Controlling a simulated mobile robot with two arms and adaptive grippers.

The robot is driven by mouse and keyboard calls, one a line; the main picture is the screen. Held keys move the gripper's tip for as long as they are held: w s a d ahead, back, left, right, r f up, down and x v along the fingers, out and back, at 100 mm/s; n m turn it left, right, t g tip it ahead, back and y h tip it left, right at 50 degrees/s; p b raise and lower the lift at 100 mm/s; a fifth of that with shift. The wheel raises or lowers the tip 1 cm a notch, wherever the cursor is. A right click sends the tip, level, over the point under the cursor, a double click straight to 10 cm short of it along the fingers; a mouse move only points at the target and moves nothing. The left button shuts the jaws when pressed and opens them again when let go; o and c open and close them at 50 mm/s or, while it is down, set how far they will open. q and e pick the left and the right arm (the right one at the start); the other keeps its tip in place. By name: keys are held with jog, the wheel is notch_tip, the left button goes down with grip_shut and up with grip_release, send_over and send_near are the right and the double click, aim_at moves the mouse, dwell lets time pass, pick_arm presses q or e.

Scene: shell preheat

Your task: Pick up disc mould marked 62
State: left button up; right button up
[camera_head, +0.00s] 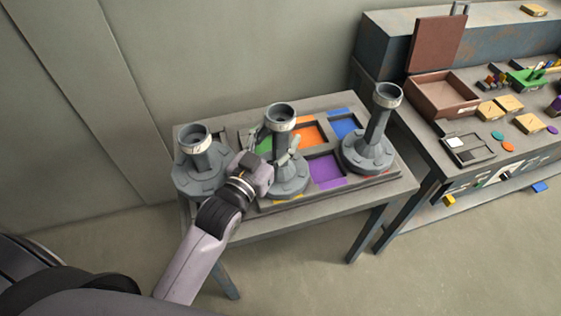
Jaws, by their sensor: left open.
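Three grey disc moulds, each a round base with an upright tube, stand on a small grey table (300,217). They are the left mould (190,178), the middle mould (290,185) and the right mould (367,152). I cannot read any number on them, so I cannot tell which is marked 62. My left gripper (277,143) is open at the middle mould's tube, its fingers near the tube's lower part. I cannot tell whether they touch it. My gripper and wrist hide part of that mould's left side. My right gripper is not in view.
A board with orange (308,132), purple (326,172), blue (345,127) and green squares lies beneath the moulds. A workbench on the right holds an open brown box (443,97), a small tray (467,150) and several coloured pieces. A wall stands behind the table.

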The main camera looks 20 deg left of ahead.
pick_arm(q)
jog(key=shift+w+d+f, duration=0.1)
jog(key=shift+w+d, duration=0.05)
jog(key=shift+w, duration=0.65)
jog(key=shift+c, duration=0.3)
grip_shut()
